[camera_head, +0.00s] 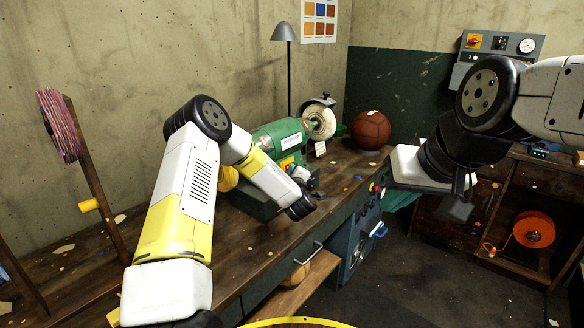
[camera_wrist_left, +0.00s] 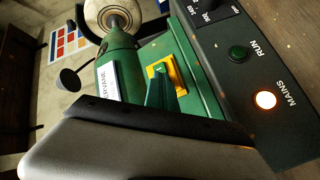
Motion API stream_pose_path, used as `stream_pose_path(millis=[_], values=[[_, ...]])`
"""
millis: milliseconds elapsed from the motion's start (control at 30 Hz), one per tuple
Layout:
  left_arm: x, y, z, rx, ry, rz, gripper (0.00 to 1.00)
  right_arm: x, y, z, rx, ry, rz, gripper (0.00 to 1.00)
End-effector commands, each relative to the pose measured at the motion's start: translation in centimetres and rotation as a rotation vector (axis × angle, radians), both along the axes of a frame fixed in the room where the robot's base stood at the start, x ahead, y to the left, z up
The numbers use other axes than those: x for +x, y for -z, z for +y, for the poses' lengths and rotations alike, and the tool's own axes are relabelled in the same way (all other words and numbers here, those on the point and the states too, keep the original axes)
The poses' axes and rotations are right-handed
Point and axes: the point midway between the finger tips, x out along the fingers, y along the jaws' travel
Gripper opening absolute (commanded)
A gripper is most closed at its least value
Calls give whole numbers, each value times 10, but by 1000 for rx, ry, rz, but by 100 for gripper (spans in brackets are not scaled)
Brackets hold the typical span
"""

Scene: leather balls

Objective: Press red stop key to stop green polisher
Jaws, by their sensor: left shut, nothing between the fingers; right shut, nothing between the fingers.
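The green polisher (camera_head: 278,136) stands on the workbench, with a pale buffing wheel (camera_head: 322,121) at its far end. The left wrist view shows its green housing (camera_wrist_left: 117,70). A yellow switch plate (camera_wrist_left: 166,72) carries a green key marked I. I make out no red stop key in the left wrist view; the plate's near side is behind my dark gripper body (camera_wrist_left: 150,125). My left gripper (camera_head: 302,184) is close in front of the polisher's switch side; its fingertips are hard to make out. My right gripper (camera_head: 458,207) is shut and empty, apart from the bench.
Beside the switch plate sit a green RUN button (camera_wrist_left: 238,54) and a lit MAINS lamp (camera_wrist_left: 265,99). A leather ball (camera_head: 371,130) lies behind the polisher on the bench. A lamp (camera_head: 284,32) stands behind. The floor (camera_head: 425,265) at right is clear.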

Motion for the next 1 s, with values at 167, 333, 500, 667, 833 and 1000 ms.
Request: stream_pose_path(millis=[167,333,500,667,833,1000], values=[[-4,-2,-6,1,1,-1,0,0,0,0,0,0,0,0],[-9,-4,-12,0,0,0,0,0,0,0,0,0,0,0],[-9,-4,-12,0,-1,-1,0,0,0,0,0,0,0,0],[-10,-4,-13,0,0,0,0,0,0,0,0,0,0,0],[-14,-6,-20,0,2,-1,0,0,0,0,0,0,0,0],[-24,-10,-33,0,3,-1,0,0,0,0,0,0,0,0]])
